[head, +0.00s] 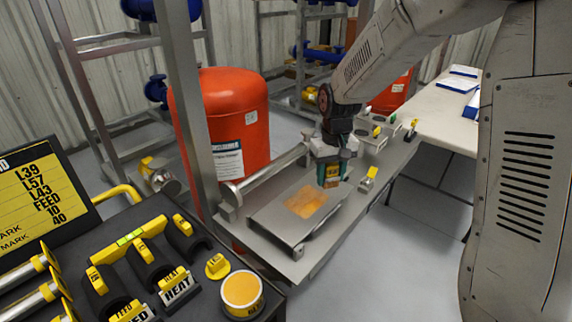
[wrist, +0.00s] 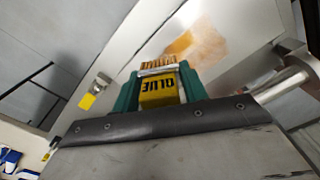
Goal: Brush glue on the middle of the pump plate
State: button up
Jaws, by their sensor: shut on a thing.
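My gripper (head: 329,172) is shut on the glue brush (wrist: 162,92), whose yellow body is marked GLUE. Its green fingers (wrist: 158,74) stand on both sides of the brush, and tan bristles (wrist: 158,62) stick out beyond them. The pump plate (head: 272,226) is a flat grey metal plate on the bench; it also shows in the wrist view (wrist: 235,62). An orange-brown glue patch (head: 305,201) lies around its middle. The brush is at the plate's far right side, beside the patch. I cannot tell whether the bristles touch the plate.
A metal pipe (head: 265,174) runs behind the plate, near a red tank (head: 228,120). A small yellow-tagged part (head: 370,176) sits right of the plate. A dark rack (head: 150,270) with yellow-labelled tools and a round yellow-topped tin (head: 242,291) stands at front left.

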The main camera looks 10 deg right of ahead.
jog(key=shift+r, duration=0.95)
jog(key=shift+f, duration=0.15)
dwell(0.3)
